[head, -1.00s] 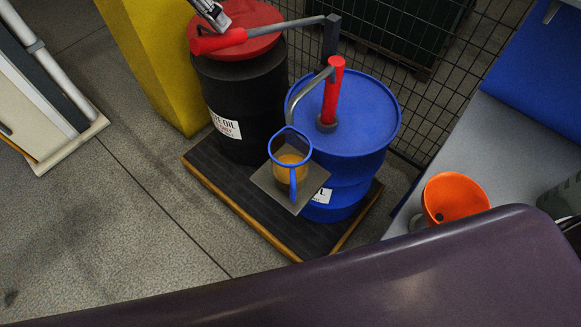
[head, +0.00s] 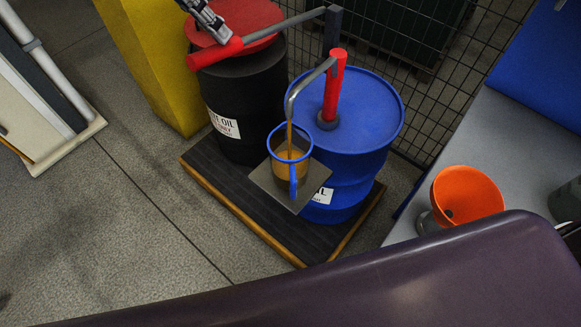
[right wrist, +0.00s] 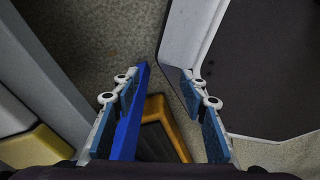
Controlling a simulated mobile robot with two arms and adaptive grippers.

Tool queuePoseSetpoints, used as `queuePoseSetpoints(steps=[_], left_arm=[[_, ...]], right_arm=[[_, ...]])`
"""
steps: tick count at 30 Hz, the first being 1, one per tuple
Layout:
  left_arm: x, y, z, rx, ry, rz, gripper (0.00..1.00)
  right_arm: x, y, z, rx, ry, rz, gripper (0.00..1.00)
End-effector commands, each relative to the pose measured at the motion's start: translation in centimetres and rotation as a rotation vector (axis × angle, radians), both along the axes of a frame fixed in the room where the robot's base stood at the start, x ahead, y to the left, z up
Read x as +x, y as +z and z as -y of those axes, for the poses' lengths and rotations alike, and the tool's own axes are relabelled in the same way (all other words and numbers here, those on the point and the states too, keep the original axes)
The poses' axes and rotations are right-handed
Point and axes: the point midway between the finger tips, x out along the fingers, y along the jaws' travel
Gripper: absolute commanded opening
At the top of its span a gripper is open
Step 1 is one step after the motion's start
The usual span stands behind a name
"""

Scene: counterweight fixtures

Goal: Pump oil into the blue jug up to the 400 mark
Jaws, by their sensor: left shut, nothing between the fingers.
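The blue-rimmed jug (head: 293,186) stands on a small grey plate (head: 264,180) in front of the blue drum (head: 368,112). Amber oil (head: 289,170) is in it, and a thin stream falls from the spout (head: 291,100) of the red pump (head: 333,88). I cannot read any marks on the jug. The pump's lever reaches left to a red handle (head: 214,54) above the black drum. My left gripper (head: 221,36) is shut with nothing in its fingers, its tips down at the handle. My right gripper (right wrist: 158,78) is open and empty in the right wrist view.
The black waste-oil drum (head: 243,97) has a red lid (head: 262,16). Both drums stand on a dark pallet with a wooden edge (head: 241,227). An orange funnel (head: 467,194) is on the grey bench (head: 510,130). A wire fence stands behind; floor at left is clear.

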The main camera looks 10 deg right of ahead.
Motion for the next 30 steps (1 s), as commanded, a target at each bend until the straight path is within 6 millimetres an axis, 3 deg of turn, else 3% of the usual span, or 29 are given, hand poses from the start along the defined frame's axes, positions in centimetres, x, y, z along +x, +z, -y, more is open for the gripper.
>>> queuePoseSetpoints(steps=[9, 16, 30], left_arm=[[0.0, -1.9, 0.0, 0.000, 0.000, -0.002, 0.00], [0.0, -3.1, 0.0, 0.000, 0.000, -0.002, 0.00], [0.0, -5.5, 0.0, 0.001, 0.001, -0.001, 0.00]], right_arm=[[0.0, -1.4, -0.1, 0.001, 0.001, 0.001, 0.40], [-0.2, -2.3, -1.3, 0.015, 0.001, -0.001, 0.40], [0.0, -4.1, -1.0, 0.011, -0.001, 0.002, 0.40]])
